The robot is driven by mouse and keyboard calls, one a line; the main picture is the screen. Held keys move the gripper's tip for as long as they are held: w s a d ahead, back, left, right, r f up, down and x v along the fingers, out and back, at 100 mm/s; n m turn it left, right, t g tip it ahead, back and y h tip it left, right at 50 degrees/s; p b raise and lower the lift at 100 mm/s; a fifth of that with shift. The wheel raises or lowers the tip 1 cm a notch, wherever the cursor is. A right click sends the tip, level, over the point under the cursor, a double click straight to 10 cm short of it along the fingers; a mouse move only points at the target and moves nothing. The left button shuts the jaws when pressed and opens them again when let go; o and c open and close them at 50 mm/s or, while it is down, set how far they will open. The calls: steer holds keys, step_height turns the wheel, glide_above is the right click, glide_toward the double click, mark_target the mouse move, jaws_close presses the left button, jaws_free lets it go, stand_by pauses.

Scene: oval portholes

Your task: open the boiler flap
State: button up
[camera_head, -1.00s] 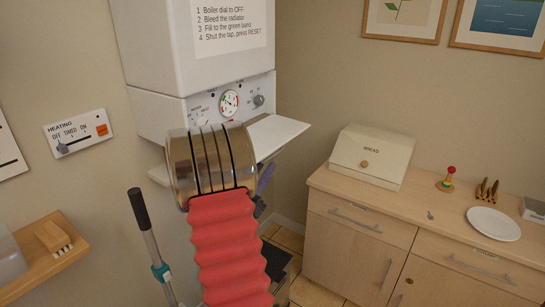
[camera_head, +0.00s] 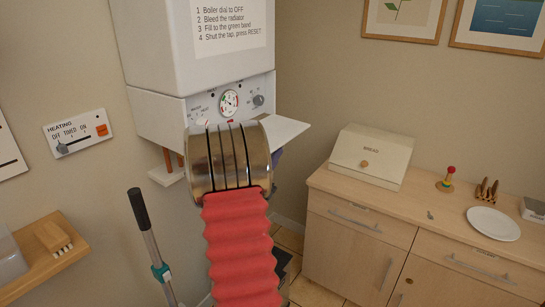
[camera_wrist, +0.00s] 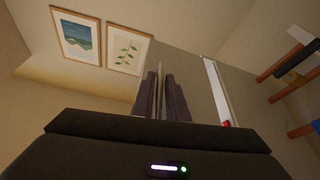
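The white boiler (camera_head: 190,50) hangs on the wall at upper centre. Its white flap (camera_head: 287,131) is folded down and sticks out about level below the control panel (camera_head: 245,92), leaving the gauge and dials uncovered. My gripper is mostly hidden behind my own arm in the head view; a dark bit of it shows just under the flap. In the wrist view its dark fingers (camera_wrist: 162,95) point upward close together, with a thin pale strip between them. I cannot tell whether that strip is held or lies behind, nor whether the fingers touch the flap.
A wooden cabinet (camera_head: 360,232) with a bread bin (camera_head: 372,158) stands on the right. A heating switch panel (camera_head: 77,133) is on the left wall, above a wooden shelf (camera_head: 50,258). Copper pipes (camera_head: 172,161) run below the boiler.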

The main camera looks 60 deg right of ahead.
jaws_close()
stand_by(0.4)
steer(key=shift+w+a, duration=0.1)
steer(key=shift+w, duration=0.05)
stand_by(0.6)
steer(key=shift+r, duration=0.15)
